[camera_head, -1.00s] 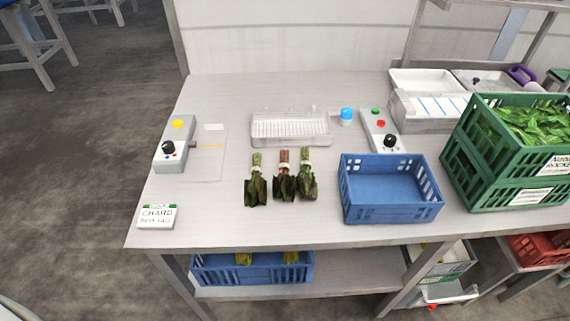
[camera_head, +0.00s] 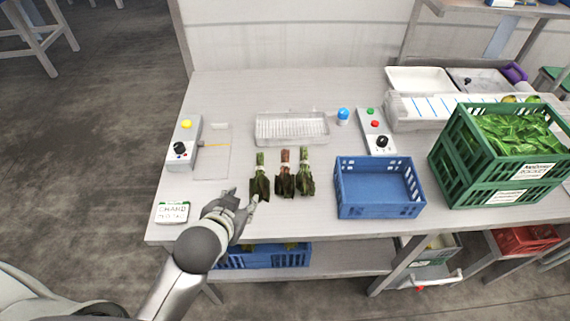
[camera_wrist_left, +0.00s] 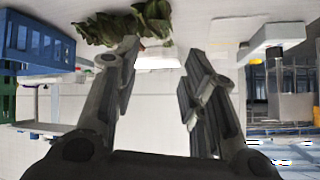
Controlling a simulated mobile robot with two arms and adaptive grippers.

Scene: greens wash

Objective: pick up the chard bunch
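Three leafy bunches lie side by side on the table, stems toward the back and dark leaves toward the front. The left bunch (camera_head: 260,184) and right bunch (camera_head: 305,178) have green stems; the middle bunch (camera_head: 285,180) has reddish stems. My left gripper (camera_head: 243,198) is just left of the left bunch's leaves, near the table's front edge. Its fingers are spread with nothing between them. In the left wrist view, the open fingers (camera_wrist_left: 157,88) show, with dark leaves (camera_wrist_left: 125,24) beyond the left finger. My right gripper is not in view.
A blue crate (camera_head: 378,211) stands empty to the right, with stacked green crates (camera_head: 478,190) beyond. A clear tray (camera_head: 291,129) lies behind the bunches. A chard sign (camera_head: 172,212) and a control box (camera_head: 183,150) are at left.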

